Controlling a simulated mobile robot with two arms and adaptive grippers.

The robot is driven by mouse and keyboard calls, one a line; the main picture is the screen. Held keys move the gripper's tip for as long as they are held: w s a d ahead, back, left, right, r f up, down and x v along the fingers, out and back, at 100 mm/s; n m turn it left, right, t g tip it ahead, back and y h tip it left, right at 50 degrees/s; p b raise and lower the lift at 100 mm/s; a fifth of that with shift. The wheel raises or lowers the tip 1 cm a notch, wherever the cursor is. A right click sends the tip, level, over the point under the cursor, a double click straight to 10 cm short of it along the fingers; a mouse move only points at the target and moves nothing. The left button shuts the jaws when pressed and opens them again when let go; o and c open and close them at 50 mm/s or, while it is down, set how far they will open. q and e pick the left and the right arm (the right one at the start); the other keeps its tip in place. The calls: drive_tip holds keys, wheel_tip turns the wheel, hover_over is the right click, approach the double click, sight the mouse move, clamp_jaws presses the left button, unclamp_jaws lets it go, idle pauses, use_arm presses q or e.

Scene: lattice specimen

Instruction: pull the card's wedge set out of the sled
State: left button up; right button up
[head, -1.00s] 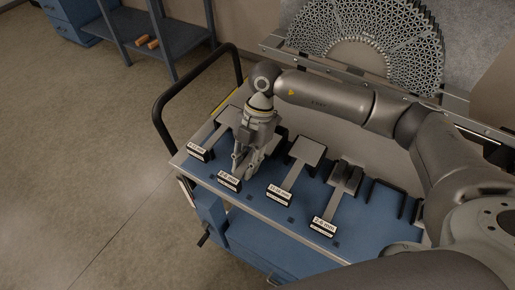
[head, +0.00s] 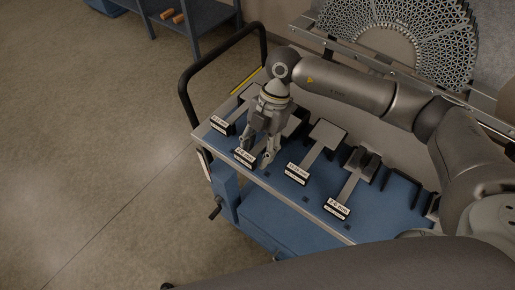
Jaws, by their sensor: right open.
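Several wedge sets lie in a row on the blue cart top, each a grey plate on a narrow stem with a white-labelled black front block. They include the far-left set (head: 222,126), the second set (head: 245,158), the third set (head: 328,134) and the fourth set (head: 338,207). The label print is too small to read surely. My right gripper (head: 257,157) points down, open, its fingers close to the second set's labelled block; contact cannot be told. It hides part of that set. I cannot pick out the card or the sled surely. My left gripper is out of view.
The blue cart top (head: 316,214) has a metal front edge and a black push handle (head: 222,55) at its left. A grey lattice fan (head: 418,35) stands behind a rail. Black upright holders (head: 400,186) stand at the right. A blue shelf (head: 208,20) is at the back.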

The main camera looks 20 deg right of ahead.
drive_tip(key=v, duration=1.2)
drive_tip(key=shift+f, duration=0.1)
drive_tip(key=shift+c, duration=0.2)
